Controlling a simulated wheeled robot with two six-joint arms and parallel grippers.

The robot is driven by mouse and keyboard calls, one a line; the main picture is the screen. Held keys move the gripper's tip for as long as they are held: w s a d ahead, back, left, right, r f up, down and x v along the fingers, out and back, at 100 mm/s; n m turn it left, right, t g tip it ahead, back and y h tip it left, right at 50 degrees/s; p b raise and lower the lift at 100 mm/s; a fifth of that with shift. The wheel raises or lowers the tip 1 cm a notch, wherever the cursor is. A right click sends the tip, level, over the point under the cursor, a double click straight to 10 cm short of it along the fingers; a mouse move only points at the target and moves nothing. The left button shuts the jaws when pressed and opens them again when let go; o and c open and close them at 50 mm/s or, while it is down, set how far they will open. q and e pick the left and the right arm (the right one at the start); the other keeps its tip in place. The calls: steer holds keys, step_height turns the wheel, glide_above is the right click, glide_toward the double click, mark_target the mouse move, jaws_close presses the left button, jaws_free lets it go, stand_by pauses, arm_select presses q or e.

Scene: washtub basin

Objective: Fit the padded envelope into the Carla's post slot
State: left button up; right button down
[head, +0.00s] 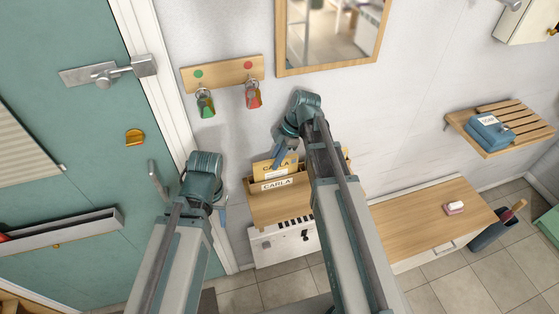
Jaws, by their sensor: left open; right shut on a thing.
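The yellow padded envelope (263,169), marked CARLA, is at the left part of a wooden wall post holder (284,208). The post slot's white CARLA label (277,184) is on the holder's front, just below the envelope. The envelope's lower edge meets the holder's front rim; I cannot tell how deep it sits inside. My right gripper (281,157) is shut on the envelope's upper part and comes from above. My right arm hides the holder's middle. My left gripper (222,214) is open and empty, left of the holder, in front of the door frame.
A hook rail (222,74) with hanging keys and a mirror (330,70) are above the holder. A white box (270,246) is below it. A wooden bench (430,218) and a slatted shelf (495,125) are at the right. The teal door (75,170) is at the left.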

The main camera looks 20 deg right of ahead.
steer(key=shift+f+b, duration=1.3)
steer(key=shift+f, duration=0.05)
steer(key=c, duration=0.7)
jaws_free()
steer(key=shift+r, duration=0.1)
steer(key=p+v, duration=1.1)
steer(key=v, duration=0.1)
steer(key=shift+s+d+r+p, duration=0.3)
steer(key=shift+s+d+p, duration=0.1)
steer(key=shift+d+r+p, duration=0.4)
steer(key=shift+r+p, duration=0.15)
